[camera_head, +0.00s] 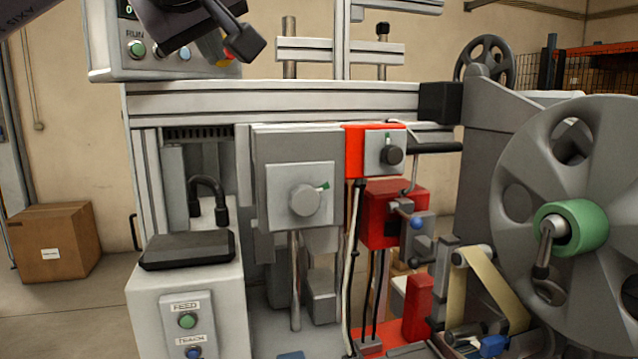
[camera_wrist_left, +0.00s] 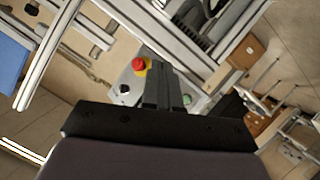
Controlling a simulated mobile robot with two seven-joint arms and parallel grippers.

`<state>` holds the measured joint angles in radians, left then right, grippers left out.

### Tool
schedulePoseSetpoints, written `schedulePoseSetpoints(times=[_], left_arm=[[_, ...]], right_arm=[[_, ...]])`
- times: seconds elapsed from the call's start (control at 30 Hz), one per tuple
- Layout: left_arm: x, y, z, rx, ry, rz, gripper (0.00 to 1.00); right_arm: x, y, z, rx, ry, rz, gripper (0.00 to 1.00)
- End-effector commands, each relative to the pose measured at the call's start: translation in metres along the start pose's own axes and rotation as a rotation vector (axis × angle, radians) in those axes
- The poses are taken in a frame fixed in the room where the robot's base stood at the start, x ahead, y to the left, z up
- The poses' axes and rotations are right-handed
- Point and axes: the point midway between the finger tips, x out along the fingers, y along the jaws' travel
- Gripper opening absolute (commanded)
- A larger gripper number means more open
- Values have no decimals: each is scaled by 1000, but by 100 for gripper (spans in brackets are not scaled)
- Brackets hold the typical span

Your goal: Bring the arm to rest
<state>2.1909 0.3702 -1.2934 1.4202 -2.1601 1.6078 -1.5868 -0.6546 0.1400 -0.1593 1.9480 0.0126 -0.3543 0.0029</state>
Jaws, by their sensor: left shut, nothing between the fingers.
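My left arm comes in from the upper left in the head view. Its dark left gripper (camera_head: 245,42) is shut and empty, in front of the upper control box (camera_head: 105,62). The gripper partly hides the box's right side, where some yellow and red shows beneath it. In the left wrist view the shut fingers (camera_wrist_left: 163,84) point toward the tilted panel. A red button with a yellow ring (camera_wrist_left: 139,64) appears just left of the fingers, and a green button (camera_wrist_left: 187,100) just right. I cannot tell whether the fingers touch the panel. My right gripper is not in view.
The machine fills the middle, with a red-and-grey unit (camera_head: 354,150) and a lower box (camera_head: 187,300) with green and blue buttons. A large grey reel (camera_head: 515,210) with a green hub (camera_head: 585,226) stands right. A cardboard box (camera_head: 52,240) lies on the floor left.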

Motion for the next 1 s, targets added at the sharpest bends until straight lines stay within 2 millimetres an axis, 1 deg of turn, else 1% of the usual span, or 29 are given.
schedulePoseSetpoints(times=[0.03,0.17,0.2,0.23,0.27,0.3,0.37,0.4,0.5,0.53,0.6,0.73,0.83,0.97,1.0], left_arm=[[16,2,28,-17,-87,22,0],[40,10,90,-95,-301,88,0],[45,12,110,-127,-375,107,0],[48,13,126,-154,-433,120,0],[50,14,142,-183,-494,132,0],[53,16,164,-227,-578,147,0],[53,19,197,-303,-708,165,0],[52,20,217,-357,-795,173,0],[45,23,261,-510,-1010,180,0],[42,24,272,-558,-1074,178,0],[33,25,296,-679,-1219,167,0],[17,26,327,-924,-1478,121,0],[7,26,341,-1132,-1664,64,0],[0,21,349,-1423,-1885,-38,0],[0,18,350,-1519,-1947,-76,0]], right_arm=[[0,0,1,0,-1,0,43],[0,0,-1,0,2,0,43],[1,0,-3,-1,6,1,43],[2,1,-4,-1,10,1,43],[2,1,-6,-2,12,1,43],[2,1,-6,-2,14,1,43],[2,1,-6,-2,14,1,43],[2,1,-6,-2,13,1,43],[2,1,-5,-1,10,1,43],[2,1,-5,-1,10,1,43],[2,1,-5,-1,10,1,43],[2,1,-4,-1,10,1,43],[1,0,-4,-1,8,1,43],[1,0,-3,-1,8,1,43],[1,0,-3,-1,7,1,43]])
